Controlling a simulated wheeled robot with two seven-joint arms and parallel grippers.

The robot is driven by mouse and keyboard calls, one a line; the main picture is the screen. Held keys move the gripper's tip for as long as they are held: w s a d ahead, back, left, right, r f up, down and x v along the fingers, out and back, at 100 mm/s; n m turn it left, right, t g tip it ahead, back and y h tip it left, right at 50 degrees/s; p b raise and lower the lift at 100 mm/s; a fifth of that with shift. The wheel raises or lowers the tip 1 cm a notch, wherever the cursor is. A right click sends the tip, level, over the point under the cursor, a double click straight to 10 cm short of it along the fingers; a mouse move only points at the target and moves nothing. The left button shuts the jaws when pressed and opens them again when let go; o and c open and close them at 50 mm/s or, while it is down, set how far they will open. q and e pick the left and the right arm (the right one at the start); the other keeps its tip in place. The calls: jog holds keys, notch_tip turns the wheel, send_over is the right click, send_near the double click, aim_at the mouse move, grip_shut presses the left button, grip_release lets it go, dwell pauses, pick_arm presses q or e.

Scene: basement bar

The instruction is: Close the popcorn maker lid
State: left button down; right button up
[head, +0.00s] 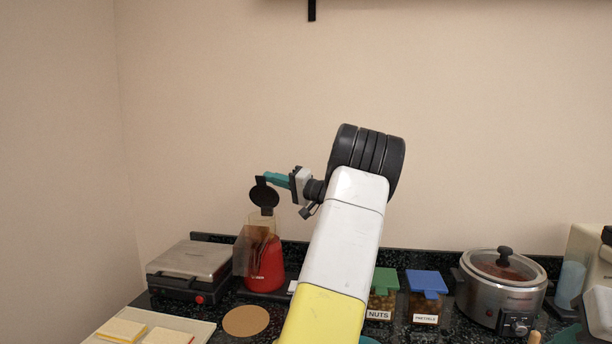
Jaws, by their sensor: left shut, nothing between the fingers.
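The popcorn maker (264,268) is red with a see-through amber chute and stands at the back of the counter, left of centre. Its round black lid (264,196) is raised, standing roughly upright above the top opening. My left gripper (268,179), with teal fingers, is shut and empty. Its fingertips are at the upper edge of the lid, on its right side; I cannot tell whether they touch it. My left arm rises through the middle of the view. My right gripper is not clearly in view.
A sandwich press (190,266) stands left of the popcorn maker. A round cork mat (246,321) lies in front. Right of my arm are a nuts container (379,304), a blue-lidded pretzels container (426,306) and a slow cooker (501,292).

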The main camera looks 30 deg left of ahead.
aim_at(266, 232)
pick_arm(q)
jog(key=s+f+n+g, duration=0.1)
jog(key=s+f+n, duration=0.1)
jog(key=n, duration=0.1)
jog(key=s+d+f+n+g+y, duration=0.1)
jog(key=s+f+n+g, duration=0.1)
jog(key=n, duration=0.2)
jog(key=s+d+f+n+g, duration=0.1)
jog(key=s+f+n, duration=0.1)
jog(key=f+n, duration=0.1)
jog(key=shift+s+n, duration=0.25)
jog(key=shift+n, duration=0.45)
jog(key=f+n+g, duration=0.2)
jog(key=n, duration=0.1)
jog(key=shift+s+d+f, duration=0.15)
jog(key=shift+s+f, duration=0.1)
jog(key=shift+s, duration=0.15)
jog(key=shift+f, duration=0.6)
jog(key=shift+f, duration=0.15)
